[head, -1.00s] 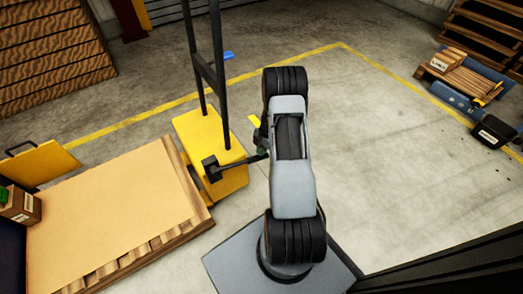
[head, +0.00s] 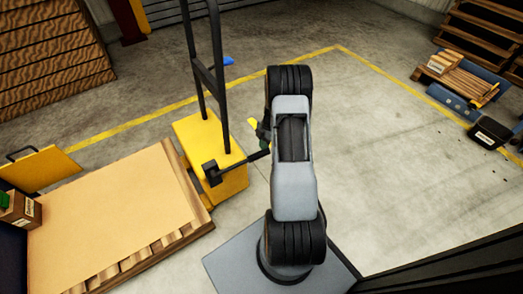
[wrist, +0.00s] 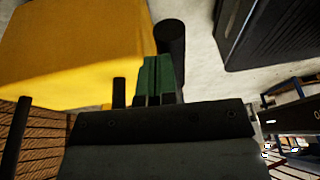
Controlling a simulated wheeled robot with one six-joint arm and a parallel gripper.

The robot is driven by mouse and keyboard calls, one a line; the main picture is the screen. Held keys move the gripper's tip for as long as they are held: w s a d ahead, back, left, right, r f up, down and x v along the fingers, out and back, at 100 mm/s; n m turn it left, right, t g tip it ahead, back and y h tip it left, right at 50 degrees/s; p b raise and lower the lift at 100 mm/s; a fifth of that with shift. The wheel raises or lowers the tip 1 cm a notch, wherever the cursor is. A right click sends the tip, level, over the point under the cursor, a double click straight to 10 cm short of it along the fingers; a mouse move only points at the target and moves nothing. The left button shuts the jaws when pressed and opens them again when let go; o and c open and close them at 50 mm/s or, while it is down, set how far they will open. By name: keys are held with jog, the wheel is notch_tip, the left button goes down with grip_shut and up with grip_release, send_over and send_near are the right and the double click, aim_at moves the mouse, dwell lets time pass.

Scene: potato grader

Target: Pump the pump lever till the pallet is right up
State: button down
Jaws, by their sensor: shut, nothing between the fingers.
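The pump lever (head: 238,162) is a black bar running from a black block beside the yellow pump housing (head: 205,137) toward my arm. A black cylinder, apparently the lever's end (wrist: 170,38), shows in the wrist view. My gripper (wrist: 157,68) has its green fingers closed together, right beside that cylinder; whether they touch is unclear. In the head view my gripper (head: 263,132) is mostly hidden by my arm, near the lever's outer end. The pallet (head: 150,245) with a tan board on top lies left of the housing. Its height above the floor cannot be told.
A black upright mast (head: 220,75) rises from the housing. A small box (head: 20,210) is at the far left. Stacked timber (head: 50,50) stands behind. A black box (head: 488,132) and pallet goods are at the right. The floor right of my arm is clear.

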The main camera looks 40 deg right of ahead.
jog(key=d+r+p, duration=0.2)
jog(key=d+r, duration=0.3)
jog(key=r, duration=0.1)
jog(key=shift+d, duration=0.4)
jog(key=shift+w, duration=0.1)
dwell(0.3)
jog(key=a+r+m+t+h+p, duration=0.15)
jog(key=a+r+p, duration=0.5)
jog(key=r, duration=0.85)
jog(key=a+r+m+p, duration=0.3)
jog(key=r+p, duration=0.6)
jog(key=r, duration=0.5)
jog(key=a+r+m+t+h+p, duration=0.1)
jog(key=a+r+m+p, duration=0.35)
jog(key=r, duration=1.05)
jog(key=s+a+r+m+t+p, duration=0.1)
jog(key=s+a+r+m+p, duration=0.2)
jog(key=r+p, duration=0.5)
jog(key=s+a+r+m+t+p, duration=0.1)
jog(key=s+a+r+m+p, duration=0.1)
jog(key=s+a+r+p, duration=0.4)
jog(key=s+a+r+m+t+h+p, duration=0.1)
jog(key=s+a+r+m+p, duration=0.2)
jog(key=s+r+p, duration=0.4)
notch_tip(320, 180, up, 11)
jog(key=a+p, duration=0.1)
jog(key=p, duration=0.4)
jog(key=shift+a+m+t, duration=0.3)
jog(key=shift+t, duration=0.05)
jog(key=shift+f, duration=0.1)
